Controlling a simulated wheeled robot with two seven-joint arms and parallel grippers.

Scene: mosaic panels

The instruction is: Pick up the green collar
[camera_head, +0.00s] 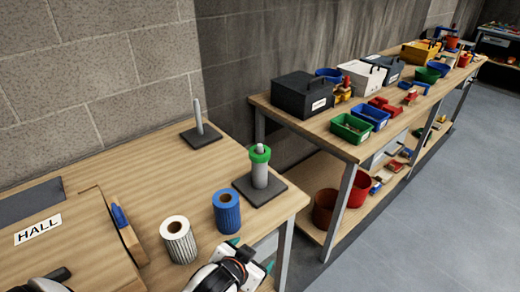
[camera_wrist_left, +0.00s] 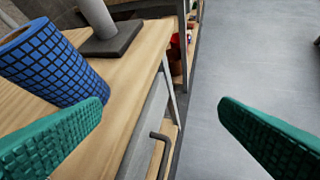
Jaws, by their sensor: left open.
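The green collar (camera_head: 260,154) is a ring around the upper part of an upright grey post (camera_head: 260,175) on a dark square base (camera_head: 260,190), near the table's right corner. The post's tip shows above it. In the left wrist view only the lower post (camera_wrist_left: 98,18) and base (camera_wrist_left: 112,42) show; the collar is out of view. My left gripper (camera_head: 250,255) is at the table's front right edge, nearer the camera than the collar and apart from it. Its green fingers are wide open and empty in the left wrist view (camera_wrist_left: 160,125). My right gripper is not in view.
A blue gridded cylinder (camera_head: 227,212) stands close to my left gripper, also in the left wrist view (camera_wrist_left: 55,62). A white ribbed cylinder (camera_head: 178,240) is left of it. A second stand (camera_head: 200,136) has a bare post. A bench (camera_head: 350,152) with bins stands beyond.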

